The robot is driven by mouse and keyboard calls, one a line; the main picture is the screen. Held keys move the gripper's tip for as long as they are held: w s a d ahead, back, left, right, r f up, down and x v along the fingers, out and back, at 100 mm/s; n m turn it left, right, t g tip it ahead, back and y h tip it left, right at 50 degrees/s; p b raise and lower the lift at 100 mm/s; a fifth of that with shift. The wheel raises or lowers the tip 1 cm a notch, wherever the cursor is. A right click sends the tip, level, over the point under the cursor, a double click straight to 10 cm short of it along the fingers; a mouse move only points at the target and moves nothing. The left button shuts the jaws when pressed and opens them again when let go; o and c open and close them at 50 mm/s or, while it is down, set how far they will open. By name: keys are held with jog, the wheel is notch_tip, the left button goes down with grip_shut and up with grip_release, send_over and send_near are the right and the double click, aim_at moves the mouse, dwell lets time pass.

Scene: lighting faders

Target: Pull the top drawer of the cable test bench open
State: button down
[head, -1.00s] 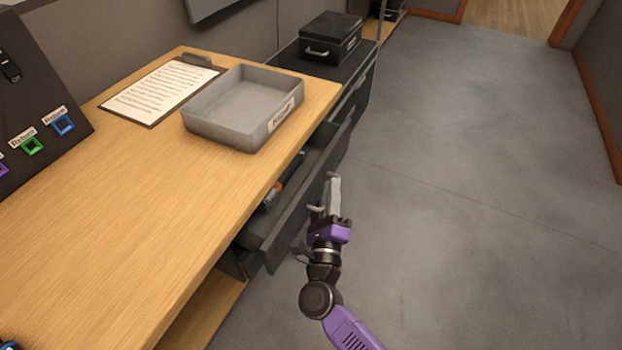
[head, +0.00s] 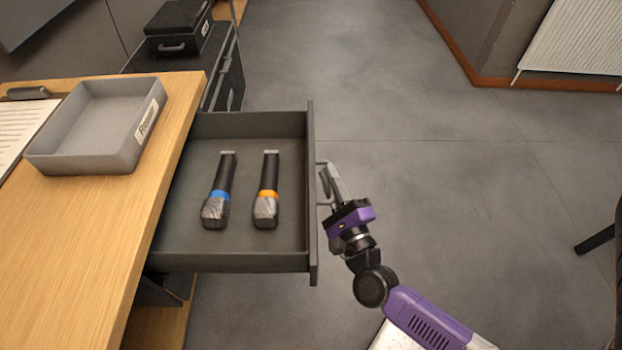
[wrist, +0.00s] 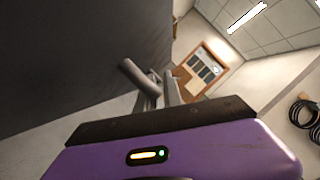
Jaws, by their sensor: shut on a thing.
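The top drawer (head: 240,256) of the cable test bench (head: 150,215) stands far out from under the wooden top in the head view. Two microphones lie in it, one with a blue band (head: 219,190) and one with an orange band (head: 267,190). My gripper (head: 330,185) is at the drawer's front, shut on its bar handle (head: 321,166). In the wrist view the grey handle (wrist: 135,74) runs to between my fingers (wrist: 160,92), beside the dark drawer front (wrist: 70,60). The fingers hide part of the handle.
A grey labelled tray (head: 95,150) sits on the bench top, with a clipboard (head: 18,125) to its left. A black case (head: 178,28) stands on a dark cabinet behind. A white radiator (head: 585,40) is on the far wall.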

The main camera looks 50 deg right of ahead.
jog(key=shift+s+d, duration=0.3)
jog(key=shift+s, duration=0.05)
jog(key=c, duration=1.8)
grip_release()
jog(key=shift+o, duration=0.2)
jog(key=v, duration=0.7)
jog(key=shift+s+a, duration=0.2)
jog(key=shift+s, duration=0.15)
jog(key=shift+f, duration=0.1)
